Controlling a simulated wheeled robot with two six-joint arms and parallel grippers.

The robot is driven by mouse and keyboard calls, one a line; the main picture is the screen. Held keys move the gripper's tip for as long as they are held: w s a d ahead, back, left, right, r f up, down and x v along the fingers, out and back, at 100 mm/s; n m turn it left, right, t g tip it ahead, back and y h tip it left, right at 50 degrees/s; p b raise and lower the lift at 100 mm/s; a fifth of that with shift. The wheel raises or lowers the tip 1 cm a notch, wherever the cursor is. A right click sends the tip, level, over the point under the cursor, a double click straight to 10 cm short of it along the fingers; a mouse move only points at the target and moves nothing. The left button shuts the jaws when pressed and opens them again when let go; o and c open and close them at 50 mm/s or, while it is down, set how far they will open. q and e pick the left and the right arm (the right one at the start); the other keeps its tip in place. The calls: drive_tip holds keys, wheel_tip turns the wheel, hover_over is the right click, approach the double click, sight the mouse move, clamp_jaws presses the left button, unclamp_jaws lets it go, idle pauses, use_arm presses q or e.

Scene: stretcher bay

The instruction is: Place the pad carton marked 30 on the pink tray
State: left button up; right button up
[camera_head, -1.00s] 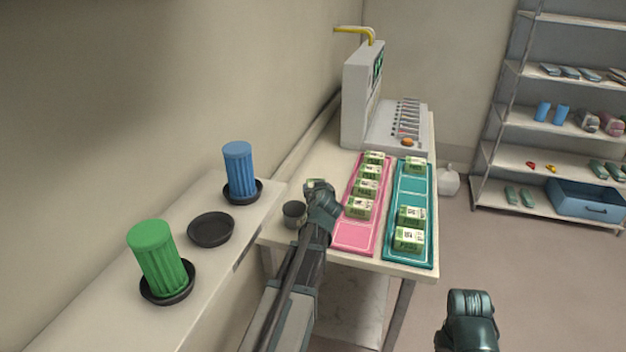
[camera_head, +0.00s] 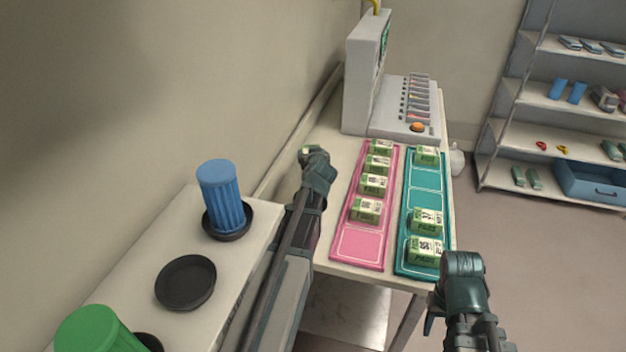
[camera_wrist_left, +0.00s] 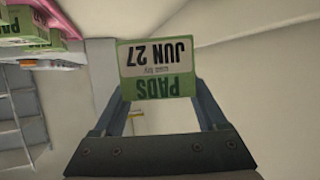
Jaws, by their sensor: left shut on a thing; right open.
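My left gripper (camera_head: 309,156) is shut on a pad carton (camera_wrist_left: 157,67), held over the table's left part, left of the pink tray. In the left wrist view the carton's white and green face reads PADS and JUN 27, upside down; no 30 shows on that face. In the head view the gripper mostly hides it. The pink tray (camera_head: 349,258) holds several green and white cartons (camera_head: 366,210) in a column; its front slot is bare. The marks on these cartons are too small to read surely. My right gripper (camera_head: 461,268) is open and empty at the lower right, near the table's front corner.
A teal tray (camera_head: 426,182) with three cartons (camera_head: 426,250) and bare slots lies right of the pink tray. A grey machine (camera_head: 366,80) stands behind. A ledge at left bears a blue canister (camera_head: 221,195), a green canister (camera_head: 88,333) and an empty black dish (camera_head: 186,281).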

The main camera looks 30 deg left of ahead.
use_arm(q)
wheel_tip(320, 180, down, 6)
drive_tip(key=b, duration=0.5)
drive_tip(key=shift+b, duration=0.3)
drive_tip(key=shift+f, duration=0.1)
wheel_tip(320, 180, down, 4)
drive_tip(key=b, duration=0.3)
drive_tip(key=shift+r+b, duration=0.2)
drive_tip(key=shift+b, duration=0.2)
drive_tip(key=shift+f, duration=0.1)
drive_tip(key=o, duration=1.5)
